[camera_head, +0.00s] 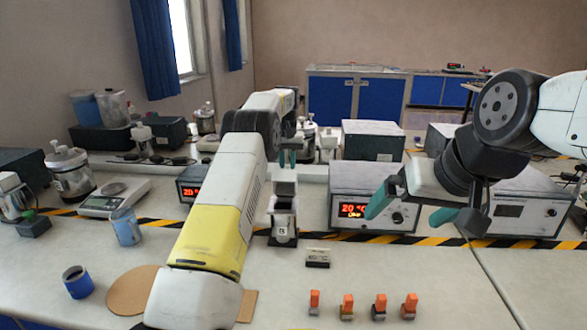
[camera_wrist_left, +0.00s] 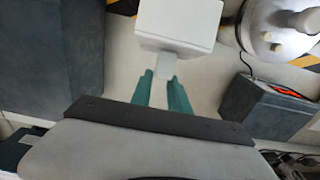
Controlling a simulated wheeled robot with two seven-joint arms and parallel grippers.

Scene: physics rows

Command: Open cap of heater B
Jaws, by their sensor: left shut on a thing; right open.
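Heater B (camera_head: 284,237), a small white block with a "B" label, stands on the bench in the middle of the head view. Its white cap (camera_head: 284,174) looks raised at the top, and a dark opening shows below it. My left gripper (camera_head: 287,158) is at the cap's upper edge. In the left wrist view its teal fingers (camera_wrist_left: 164,92) are shut on a pale tab of the white cap (camera_wrist_left: 180,22). My right gripper (camera_head: 410,208) is open and empty, above the bench to the right of heater B.
A control box with a lit red display (camera_head: 352,212) stands right of heater B. Several orange-topped pieces (camera_head: 347,306) stand in front. A blue cup (camera_head: 77,281), a beaker (camera_head: 125,227) and a scale (camera_head: 114,198) are at left. The front right bench is clear.

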